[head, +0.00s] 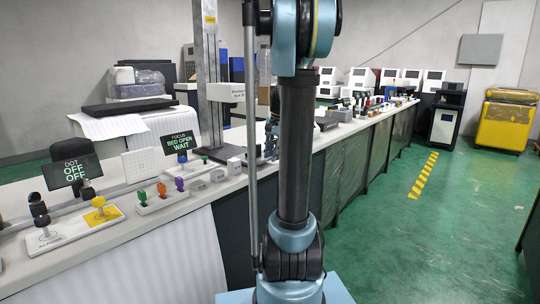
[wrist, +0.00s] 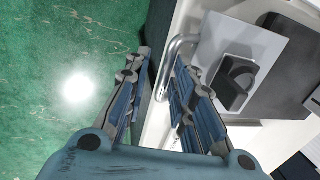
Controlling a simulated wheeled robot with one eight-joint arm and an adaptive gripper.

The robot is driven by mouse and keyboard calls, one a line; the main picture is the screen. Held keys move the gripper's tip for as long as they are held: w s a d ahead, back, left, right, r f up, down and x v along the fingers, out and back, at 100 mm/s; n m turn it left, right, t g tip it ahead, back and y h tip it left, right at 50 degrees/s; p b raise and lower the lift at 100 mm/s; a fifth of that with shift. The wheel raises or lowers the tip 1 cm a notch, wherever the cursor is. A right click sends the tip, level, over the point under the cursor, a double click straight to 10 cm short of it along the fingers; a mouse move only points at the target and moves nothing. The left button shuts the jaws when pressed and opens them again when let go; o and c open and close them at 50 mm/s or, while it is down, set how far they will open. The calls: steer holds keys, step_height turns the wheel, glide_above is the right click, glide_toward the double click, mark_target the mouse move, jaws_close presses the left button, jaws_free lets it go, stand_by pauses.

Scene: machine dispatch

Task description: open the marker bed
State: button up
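In the wrist view, my gripper (wrist: 162,62) is open, with its two blue-grey fingers apart. A bent metal handle (wrist: 178,43) shows at the fingertips, close to the right finger and partly hidden by it. I cannot tell whether the finger touches it. Right of the handle is a pale grey plate (wrist: 262,48) with a dark block on it, likely part of the marker bed. In the head view, a display (head: 181,142) reads "FOCUS BED OPEN WAIT". My arm hides the gripper and the bench in front of it there.
In the head view, a long white bench (head: 128,212) carries knobs, coloured switches and machines. Another display (head: 72,171) reads "DOT OFF OFF". The green floor (head: 395,225) to the right is mostly clear. A yellow cart (head: 503,125) stands at the far right.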

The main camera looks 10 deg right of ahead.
steer(key=shift+w, duration=0.1)
step_height(320, 180, up, 12)
steer(key=s+d, duration=0.1)
steer(key=shift+s+f, duration=0.15)
steer(key=shift+s, duration=0.2)
stand_by(0.3)
steer(key=s+a+f+n, duration=0.3)
steer(key=s+f, duration=0.5)
steer(key=s, duration=0.2)
steer(key=s+a+f+n, duration=0.3)
steer(key=s+f+n, duration=0.1)
steer(key=s+f, duration=0.5)
steer(key=s+a+f+n+h, duration=0.1)
steer(key=s+a+f+n, duration=0.2)
steer(key=s+f, duration=0.5)
steer(key=s, duration=0.3)
steer(key=shift+s+a+f+n+t, duration=0.15)
steer(key=shift+s+f+n+t, duration=0.15)
steer(key=shift+s+n, duration=0.1)
